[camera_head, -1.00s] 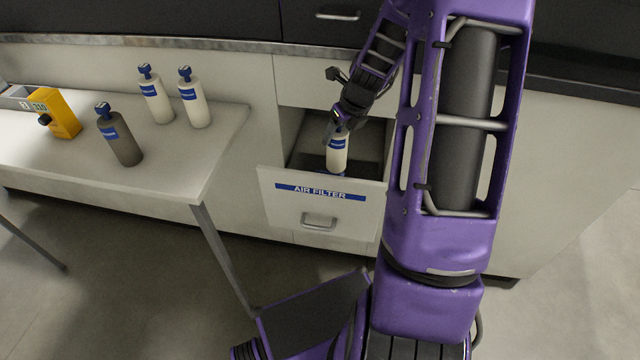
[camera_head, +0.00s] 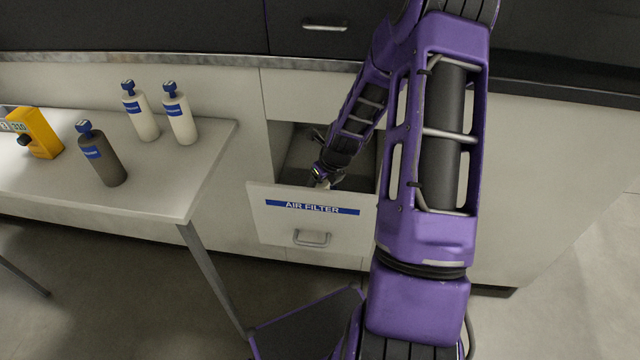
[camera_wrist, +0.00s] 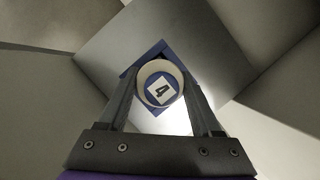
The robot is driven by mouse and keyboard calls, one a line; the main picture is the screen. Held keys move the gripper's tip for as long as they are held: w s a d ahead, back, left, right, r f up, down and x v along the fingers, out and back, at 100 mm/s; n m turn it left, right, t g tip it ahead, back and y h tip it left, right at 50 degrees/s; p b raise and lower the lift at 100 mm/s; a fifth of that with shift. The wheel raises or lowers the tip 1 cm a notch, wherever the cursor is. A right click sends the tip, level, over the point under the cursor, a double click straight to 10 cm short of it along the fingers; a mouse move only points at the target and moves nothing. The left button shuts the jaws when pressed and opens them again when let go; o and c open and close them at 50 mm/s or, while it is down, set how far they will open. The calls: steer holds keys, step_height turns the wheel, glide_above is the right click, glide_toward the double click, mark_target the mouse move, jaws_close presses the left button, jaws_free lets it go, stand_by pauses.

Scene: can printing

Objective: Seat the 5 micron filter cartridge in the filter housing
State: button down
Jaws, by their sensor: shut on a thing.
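My gripper (camera_head: 322,177) is down inside the open drawer behind its front panel marked AIR FILTER (camera_head: 265,225). In the wrist view my gripper (camera_wrist: 160,78) is shut on a round pale cartridge (camera_wrist: 178,72), whose end shows a blue face with a white square and a 4. In the head view only a small pale bit of the held cartridge shows; my gripper and the drawer front hide the rest. I cannot read a micron rating, nor tell whether the cartridge touches the drawer floor.
On the white table (camera_head: 150,200) at left stand two white cartridges (camera_head: 147,124) (camera_head: 182,126) and a dark grey one (camera_head: 108,165), all with blue tops. A yellow box (camera_head: 38,132) marked 310 sits further left. A dark-fronted cabinet (camera_head: 400,38) overhangs the drawer.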

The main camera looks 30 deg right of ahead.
steer(key=shift+f, duration=0.15)
steer(key=shift+c, duration=0.3)
jaws_free()
steer(key=shift+r, duration=0.2)
steer(key=shift+r, duration=0.25)
steer(key=p+v, duration=0.2)
steer(key=v, duration=0.9)
steer(key=shift+r, duration=0.25)
steer(key=shift+s, duration=0.1)
